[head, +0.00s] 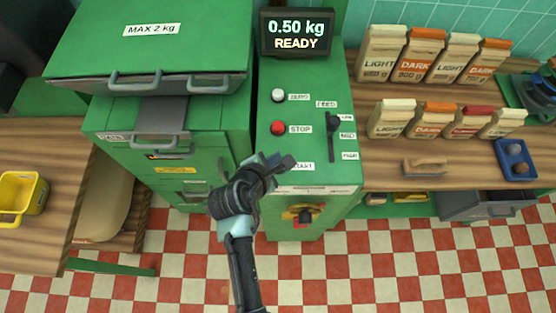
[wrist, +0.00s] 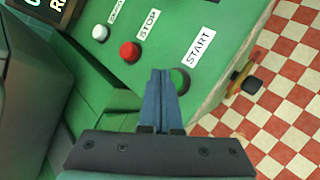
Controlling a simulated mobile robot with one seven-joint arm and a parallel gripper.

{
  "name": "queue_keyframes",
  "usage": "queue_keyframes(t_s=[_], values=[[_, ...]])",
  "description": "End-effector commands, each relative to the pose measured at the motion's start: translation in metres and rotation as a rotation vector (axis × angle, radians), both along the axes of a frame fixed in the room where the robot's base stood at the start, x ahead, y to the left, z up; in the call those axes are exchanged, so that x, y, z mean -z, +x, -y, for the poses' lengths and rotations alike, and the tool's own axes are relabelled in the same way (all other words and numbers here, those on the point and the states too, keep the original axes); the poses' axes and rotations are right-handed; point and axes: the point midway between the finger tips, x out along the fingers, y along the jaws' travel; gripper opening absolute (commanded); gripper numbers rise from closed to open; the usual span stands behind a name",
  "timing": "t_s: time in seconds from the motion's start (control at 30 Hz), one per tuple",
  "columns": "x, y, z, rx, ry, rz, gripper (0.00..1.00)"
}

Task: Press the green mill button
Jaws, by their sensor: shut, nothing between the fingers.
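The green mill button, labelled START, shows in the wrist view (wrist: 180,80) on the green control panel (head: 340,95). My gripper (wrist: 161,75) is shut and empty, and its fingertips are just left of the green button in the wrist view, partly covering its edge. I cannot tell whether they touch it. In the head view my gripper (head: 285,162) hides the green button, over the panel's front part beside the START label (head: 304,166). The red STOP button (head: 277,127) and white ZERO button (head: 278,95) sit behind it.
A black feed lever (head: 332,136) stands on the panel's right side. The display (head: 297,34) reads 0.50 kg READY. A yellow and red switch (head: 303,215) is on the front face below. Bags (head: 380,52) stand on the right counter. A yellow bin (head: 20,193) is at left.

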Motion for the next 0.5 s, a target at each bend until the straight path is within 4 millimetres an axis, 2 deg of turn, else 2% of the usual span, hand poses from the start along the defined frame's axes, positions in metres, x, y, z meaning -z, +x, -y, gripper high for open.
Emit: queue_keyframes(t_s=[0.5], values=[[0.0085,0.0001,-0.0001,-0.001,-0.001,0.0,0.0]])
